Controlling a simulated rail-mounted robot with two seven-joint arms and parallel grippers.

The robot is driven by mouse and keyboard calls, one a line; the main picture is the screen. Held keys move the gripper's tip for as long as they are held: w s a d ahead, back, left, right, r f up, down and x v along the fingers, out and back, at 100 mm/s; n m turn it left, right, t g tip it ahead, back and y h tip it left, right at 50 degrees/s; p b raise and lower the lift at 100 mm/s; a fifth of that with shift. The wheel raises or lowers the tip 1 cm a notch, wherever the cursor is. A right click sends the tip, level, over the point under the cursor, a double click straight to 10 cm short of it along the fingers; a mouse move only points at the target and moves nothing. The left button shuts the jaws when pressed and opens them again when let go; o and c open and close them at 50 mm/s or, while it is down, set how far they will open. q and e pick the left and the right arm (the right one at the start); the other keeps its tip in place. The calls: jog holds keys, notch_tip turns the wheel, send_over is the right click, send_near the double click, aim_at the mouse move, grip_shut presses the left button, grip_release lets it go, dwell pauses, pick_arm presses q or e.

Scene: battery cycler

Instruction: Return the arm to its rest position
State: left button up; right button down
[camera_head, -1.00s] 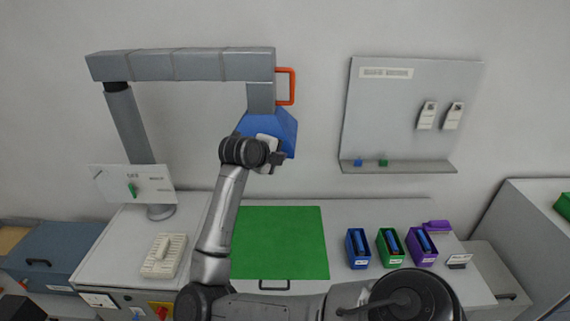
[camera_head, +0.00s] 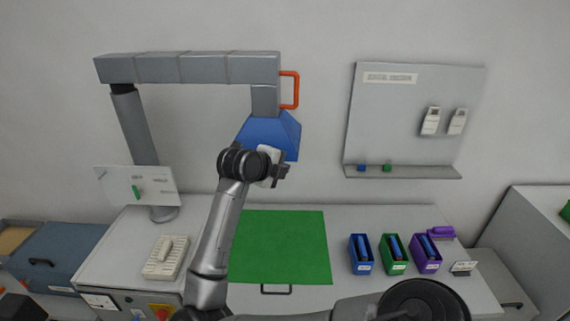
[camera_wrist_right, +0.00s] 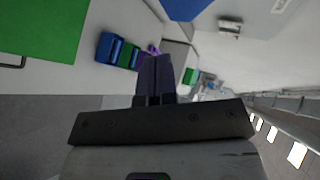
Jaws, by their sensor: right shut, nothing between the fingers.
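My right arm comes in from the bottom right of the head view, bends at the lower edge and rises to the middle. Its gripper (camera_head: 281,173) is raised in front of the blue hood (camera_head: 268,130) and above the green mat (camera_head: 282,245). In the right wrist view the dark fingers (camera_wrist_right: 154,60) are together with nothing between them. Whether the gripper touches the hood cannot be told. My left gripper is not in view.
A grey overhead arm with an orange handle (camera_head: 290,90) carries the hood. Blue (camera_head: 361,268), green (camera_head: 393,268) and purple (camera_head: 426,267) bins holding blue items stand right of the mat. A white rack (camera_head: 166,270) stands left. A wall panel (camera_head: 400,120) hangs behind.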

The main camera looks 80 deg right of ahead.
jog(key=a+r+b, duration=0.1)
jog(key=a+r, duration=0.4)
jog(key=a, duration=0.2)
jog(key=shift+s+a, duration=0.15)
jog(key=shift+a, duration=0.25)
jog(key=shift+m, duration=0.3)
